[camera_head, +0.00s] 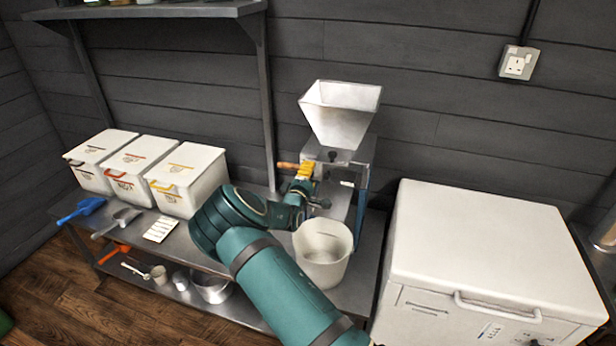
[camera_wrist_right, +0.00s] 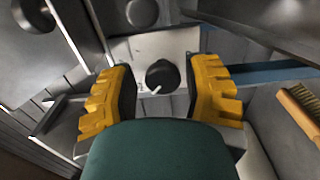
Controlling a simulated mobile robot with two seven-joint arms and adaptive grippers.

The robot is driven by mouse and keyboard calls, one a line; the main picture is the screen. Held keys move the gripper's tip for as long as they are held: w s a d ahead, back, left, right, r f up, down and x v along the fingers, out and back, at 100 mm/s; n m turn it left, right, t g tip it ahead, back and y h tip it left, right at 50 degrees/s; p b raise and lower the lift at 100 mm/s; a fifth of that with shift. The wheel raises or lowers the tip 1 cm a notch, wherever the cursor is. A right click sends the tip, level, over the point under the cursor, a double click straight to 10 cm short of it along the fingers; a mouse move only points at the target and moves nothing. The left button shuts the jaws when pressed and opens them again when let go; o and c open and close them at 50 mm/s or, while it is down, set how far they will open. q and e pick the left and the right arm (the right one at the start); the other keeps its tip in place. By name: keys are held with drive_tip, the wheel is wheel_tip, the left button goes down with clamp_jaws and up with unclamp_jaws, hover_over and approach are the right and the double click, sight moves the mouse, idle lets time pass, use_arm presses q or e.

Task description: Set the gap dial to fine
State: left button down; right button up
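The grain mill (camera_head: 340,115) has a metal hopper on top and stands at the back of the steel bench. In the right wrist view, a round black dial (camera_wrist_right: 162,74) with a white pointer sits on the mill's pale plate. The pointer slants toward the lower left of that view. My right gripper (camera_head: 305,171) is at the mill's front. In the right wrist view its yellow fingers (camera_wrist_right: 165,92) are spread wide, one on each side of the dial, with visible gaps. Scale markings are too small to read. My left gripper is not in view.
A white bucket (camera_head: 323,250) stands below the mill, close to my right arm. Three lidded bins (camera_head: 185,178) stand at the left with scoops in front. A white chest (camera_head: 480,240) fills the right. A brush (camera_wrist_right: 300,110) shows in the wrist view.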

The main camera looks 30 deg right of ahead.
drive_tip(key=v, duration=1.2)
drive_tip(key=shift+f, duration=0.1)
idle(0.4)
